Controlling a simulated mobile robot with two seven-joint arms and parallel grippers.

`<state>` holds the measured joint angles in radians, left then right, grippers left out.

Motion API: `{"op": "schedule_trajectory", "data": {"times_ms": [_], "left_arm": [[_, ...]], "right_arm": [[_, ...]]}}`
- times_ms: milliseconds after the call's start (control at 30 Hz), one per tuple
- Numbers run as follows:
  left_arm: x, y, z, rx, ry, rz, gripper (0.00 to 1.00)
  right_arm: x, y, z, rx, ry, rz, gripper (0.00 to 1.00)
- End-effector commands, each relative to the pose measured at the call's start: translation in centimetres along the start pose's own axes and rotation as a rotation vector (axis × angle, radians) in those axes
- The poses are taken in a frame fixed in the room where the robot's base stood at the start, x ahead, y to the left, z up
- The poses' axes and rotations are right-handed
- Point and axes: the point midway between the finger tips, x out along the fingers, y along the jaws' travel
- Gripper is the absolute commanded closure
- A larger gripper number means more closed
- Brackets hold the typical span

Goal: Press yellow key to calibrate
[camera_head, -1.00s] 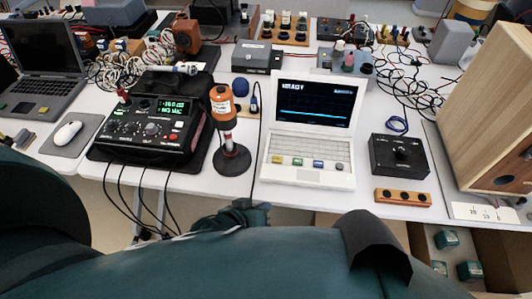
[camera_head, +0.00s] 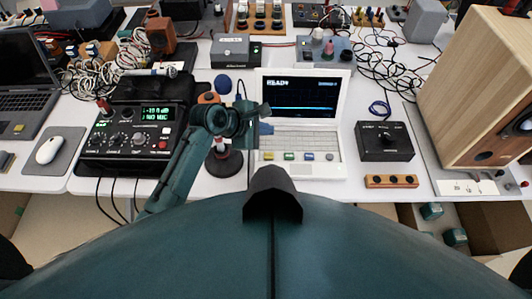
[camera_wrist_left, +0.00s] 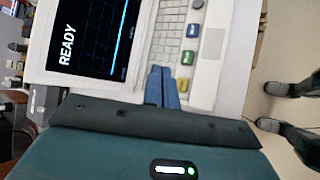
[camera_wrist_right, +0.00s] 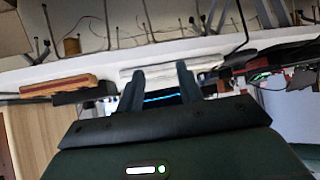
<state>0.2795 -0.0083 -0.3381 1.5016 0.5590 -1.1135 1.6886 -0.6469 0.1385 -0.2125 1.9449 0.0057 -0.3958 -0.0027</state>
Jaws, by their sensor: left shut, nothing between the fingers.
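The yellow key (camera_head: 268,156) is at the left end of the row of coloured keys on the white laptop (camera_head: 300,139). In the left wrist view the yellow key (camera_wrist_left: 183,86) shows just beside the fingertips. My left gripper (camera_head: 266,128) is shut and empty over the left side of the laptop keyboard. In the left wrist view its blue fingers (camera_wrist_left: 162,72) lie together; contact with the key cannot be told. The screen (camera_wrist_left: 96,32) reads READY. My right gripper (camera_wrist_right: 160,75) is open and empty, and outside the head view.
A black knob box (camera_head: 384,141), an orange strip (camera_head: 391,181) and a wooden speaker (camera_head: 480,80) stand to the right.

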Motion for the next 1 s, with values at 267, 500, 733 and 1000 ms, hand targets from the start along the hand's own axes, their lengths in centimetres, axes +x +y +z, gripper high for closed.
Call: {"op": "schedule_trajectory", "data": {"times_ms": [267, 500, 733, 1000], "left_arm": [[0.3, -0.3, -0.3, 0.001, 0.002, -0.001, 1.0], [2.3, -1.8, -1.8, 0.0, 0.003, -0.002, 1.0], [4.8, -3.6, -3.7, 0.004, 0.003, 0.002, 1.0], [6.0, -4.4, -4.4, 0.002, 0.002, 0.001, 1.0]], "right_arm": [[-0.1, 0.2, 0.0, -0.006, -0.001, 0.0, 0.64], [0.0, 0.2, 0.1, -0.006, 0.001, 0.0, 0.64], [1.3, -0.3, 0.9, 0.006, 0.045, -0.011, 0.64], [1.3, -0.7, 0.2, -0.001, 0.066, -0.023, 0.64]]}}
